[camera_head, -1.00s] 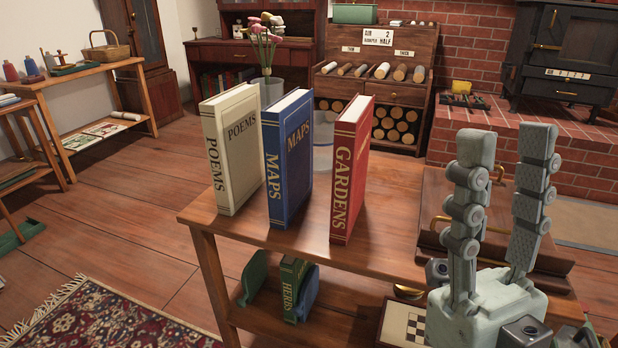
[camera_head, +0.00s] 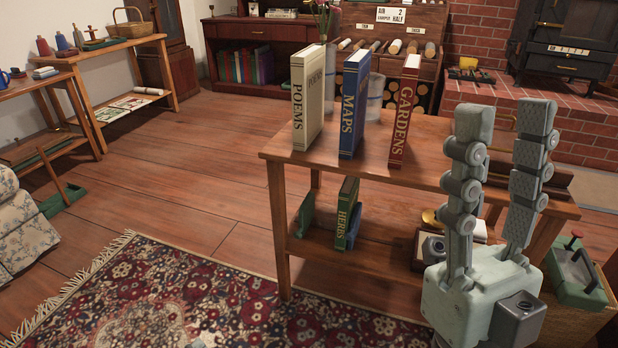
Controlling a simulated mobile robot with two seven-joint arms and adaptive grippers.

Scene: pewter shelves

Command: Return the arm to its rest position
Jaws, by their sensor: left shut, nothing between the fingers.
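One gripper of mine, the right gripper (camera_head: 504,122), stands upright at the right of the head view. Its two grey fingers point up and are apart, with nothing between them. It appears in front of the right part of the wooden table (camera_head: 430,172) and hides some of it. My left gripper is not in view. On the table stand three upright books: cream Poems (camera_head: 307,100), blue Maps (camera_head: 353,108) and red Gardens (camera_head: 404,112). They stand apart from my right gripper, to its left.
A green Herbs book (camera_head: 346,215) stands between bookends on the table's lower shelf. A patterned rug (camera_head: 190,300) covers the floor in front. A basket with a green tool (camera_head: 578,275) is at the lower right. The wooden floor (camera_head: 190,190) at left centre is clear.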

